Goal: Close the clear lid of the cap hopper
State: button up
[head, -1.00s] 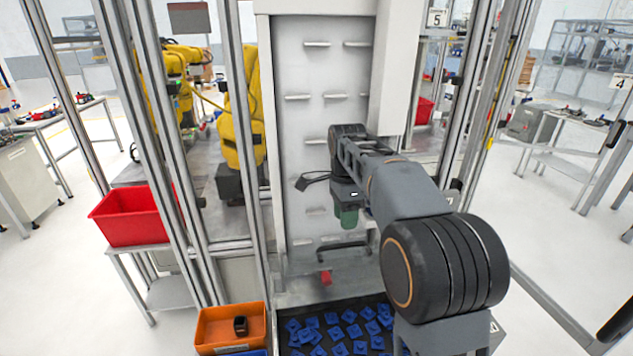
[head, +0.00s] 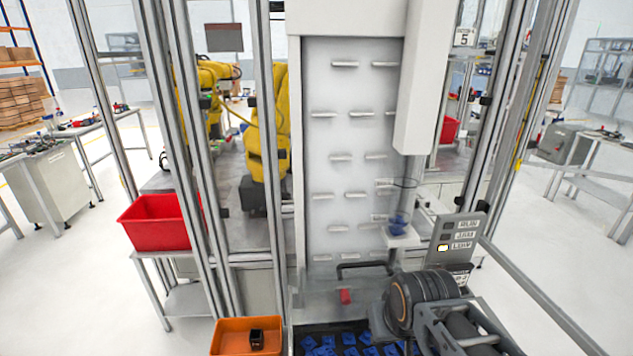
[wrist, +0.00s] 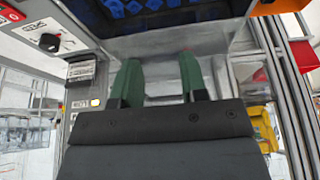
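The cap hopper (head: 330,326) is a dark bin of blue caps at the bottom of the head view. A pale see-through panel, which looks like the clear lid (head: 315,299), stands raised at its back edge, with a black bar handle (head: 352,266) above it and a red block (head: 345,297) at its middle. Blue caps (wrist: 150,5) also show at the top of the wrist view. My gripper (wrist: 160,78) has two green fingers, apart with nothing between them. In the head view my arm is at the lower right and its gripper is hidden.
A white panel with small ledges (head: 340,113) rises behind the hopper. An orange bin (head: 232,336) with a dark item stands left of it. A control panel (head: 462,240) and a small stand with a blue part (head: 400,236) are at right. Metal posts flank the machine.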

jog(key=w+r+m+g+p, duration=0.25)
jog(key=w+r+m, duration=0.35)
jog(key=w+m, duration=0.35)
jog(key=w+r+m+g+p, duration=0.2)
jog(key=w+r+m+g, duration=0.2)
jog(key=w+r+m, duration=0.45)
send_near(362, 287)
jog(key=shift+t, duration=0.25)
jog(key=w+f, duration=0.1)
jog(key=d+f, duration=0.1)
jog(key=f, duration=0.1)
jog(key=w+f, duration=0.1)
jog(key=f, duration=0.1)
jog(key=shift+w+d+f, duration=0.15)
jog(key=shift+w+d, duration=0.15)
jog(key=shift+w, duration=0.05)
grip_shut()
